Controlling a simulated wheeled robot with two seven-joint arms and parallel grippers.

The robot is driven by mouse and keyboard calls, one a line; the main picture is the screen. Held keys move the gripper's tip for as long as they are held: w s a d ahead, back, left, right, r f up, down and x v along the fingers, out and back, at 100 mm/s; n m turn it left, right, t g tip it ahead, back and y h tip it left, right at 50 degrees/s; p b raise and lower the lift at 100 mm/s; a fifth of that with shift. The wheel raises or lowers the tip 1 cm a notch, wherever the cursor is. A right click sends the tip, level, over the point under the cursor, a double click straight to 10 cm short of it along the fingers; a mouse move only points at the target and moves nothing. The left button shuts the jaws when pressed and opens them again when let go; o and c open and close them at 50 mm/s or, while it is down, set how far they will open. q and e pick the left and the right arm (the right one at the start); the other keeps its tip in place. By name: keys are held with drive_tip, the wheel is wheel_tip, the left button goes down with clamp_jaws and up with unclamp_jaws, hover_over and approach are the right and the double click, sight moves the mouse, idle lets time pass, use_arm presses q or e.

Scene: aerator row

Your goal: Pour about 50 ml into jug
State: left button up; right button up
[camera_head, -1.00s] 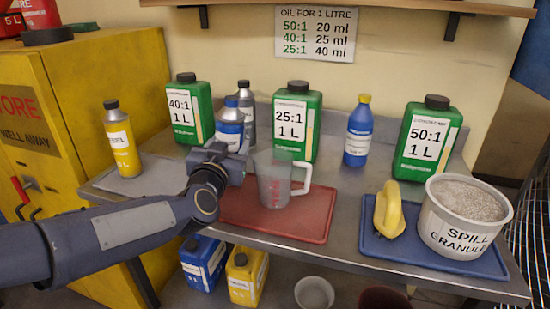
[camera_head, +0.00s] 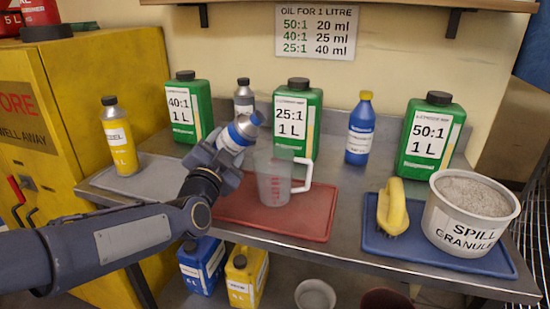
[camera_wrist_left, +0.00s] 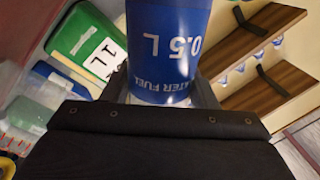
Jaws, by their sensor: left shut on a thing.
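The clear jug (camera_head: 272,177) with a white handle and red markings stands upright on the red mat (camera_head: 312,218). My left gripper (camera_head: 222,157) is shut on a blue and white bottle (camera_head: 239,133), which is tilted with its cap end (camera_head: 257,118) up to the right. The bottle is above and just left of the jug. In the left wrist view the bottle (camera_wrist_left: 165,50) fills the top middle and its label reads 0.5 L. I cannot see any liquid leaving it. My right gripper is not in view.
Green 1 L containers marked 40:1 (camera_head: 189,107), 25:1 (camera_head: 297,112) and 50:1 (camera_head: 428,136) stand along the back. A yellow bottle (camera_head: 120,142) is at left.

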use_arm(q)
drive_tip(key=shift+w+a+r+m, duration=0.1)
drive_tip(key=shift+a+r+m, duration=0.15)
drive_tip(key=shift+m, duration=0.15)
drive_tip(key=m, duration=0.1)
drive_tip(key=a+r+m+h+p, duration=0.1)
drive_tip(key=m, duration=0.1)
drive_tip(key=shift+w, duration=0.2)
drive_tip(key=shift+a+r+m+h+p, duration=0.15)
drive_tip(key=shift+m+h+p, duration=0.35)
drive_tip(key=shift+m, duration=0.6)
drive_tip(key=shift+s+d+r+m, duration=0.1)
drive_tip(key=shift+d+r+m, duration=0.25)
drive_tip(key=shift+r+m, duration=0.6)
drive_tip(key=shift+r+m+h, duration=0.5)
drive_tip(key=shift+r+m, duration=0.1)
drive_tip(key=shift+m, duration=0.55)
drive_tip(key=shift+d+m+b, duration=0.1)
drive_tip(key=shift+m+b, duration=0.4)
drive_tip(key=shift+m, duration=0.4)
drive_tip(key=shift+a+r+h, duration=0.1)
drive_tip(key=shift+a+h, duration=0.2)
drive_tip(key=shift+a, duration=0.1)
drive_tip(key=shift+d+r+m, duration=0.1)
drive_tip(key=shift+r+m, duration=0.2)
drive_tip(key=shift+m, duration=0.3)
